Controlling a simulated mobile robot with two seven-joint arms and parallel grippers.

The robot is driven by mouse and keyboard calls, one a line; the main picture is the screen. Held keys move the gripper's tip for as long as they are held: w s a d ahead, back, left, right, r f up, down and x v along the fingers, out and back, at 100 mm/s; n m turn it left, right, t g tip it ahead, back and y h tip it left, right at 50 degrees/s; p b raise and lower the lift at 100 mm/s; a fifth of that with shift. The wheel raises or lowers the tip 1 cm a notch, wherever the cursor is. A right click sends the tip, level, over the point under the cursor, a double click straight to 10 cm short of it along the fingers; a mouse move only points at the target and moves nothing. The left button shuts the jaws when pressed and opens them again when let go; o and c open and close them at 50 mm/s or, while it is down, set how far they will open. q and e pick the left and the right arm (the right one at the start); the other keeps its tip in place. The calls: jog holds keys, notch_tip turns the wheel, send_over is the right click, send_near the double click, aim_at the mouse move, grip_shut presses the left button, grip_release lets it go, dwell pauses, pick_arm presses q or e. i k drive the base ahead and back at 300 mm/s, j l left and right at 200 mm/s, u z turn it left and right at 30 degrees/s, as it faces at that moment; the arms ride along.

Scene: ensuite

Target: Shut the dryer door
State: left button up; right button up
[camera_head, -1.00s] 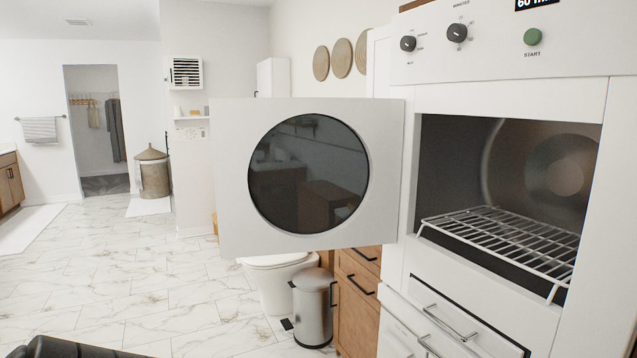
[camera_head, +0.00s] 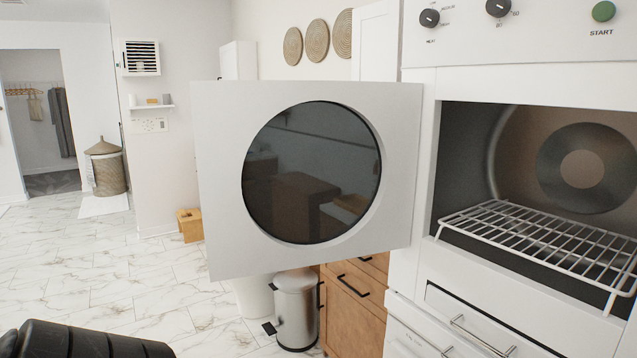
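The dryer door (camera_head: 225,180) is a white panel with a round dark glass window (camera_head: 312,172). It stands wide open, hinged at its right side on the white dryer front (camera_head: 520,80). The dryer opening (camera_head: 467,150) to its right is uncovered and shows a metal drum back and a white wire rack (camera_head: 540,240). A black ribbed part of my own arm, apparently the left, shows at the bottom left, apart from the door. No gripper fingers show, and nothing of mine touches the door.
Knobs and a green start button (camera_head: 603,11) sit above the opening, with drawers (camera_head: 475,325) below it. A steel pedal bin (camera_head: 296,310) and wooden cabinet (camera_head: 352,300) stand under and behind the door. The marble floor (camera_head: 120,270) to the left is clear.

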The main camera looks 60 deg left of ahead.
aim_at(292, 174)
jog(key=k+j+z, duration=0.1)
jog(key=j, duration=0.35)
jog(key=k+j+z, duration=0.15)
jog(key=j, duration=0.3)
jog(key=k+j+z, duration=0.1)
jog(key=j, duration=0.35)
jog(key=k+j+z, duration=0.15)
jog(key=j, duration=0.25)
jog(key=k+j+z, duration=0.1)
jog(key=j, duration=0.3)
jog(key=k+j+z, duration=0.1)
jog(key=k+j, duration=0.15)
jog(key=j, duration=0.15)
jog(key=k+j+z, duration=0.1)
jog(key=j+z, duration=0.15)
jog(key=j, duration=0.65)
jog(key=i+j, duration=0.1)
jog(key=j, duration=0.35)
jog(key=j+z, duration=0.1)
jog(key=j, duration=0.5)
jog(key=k+u, duration=0.15)
jog(key=u, duration=0.15)
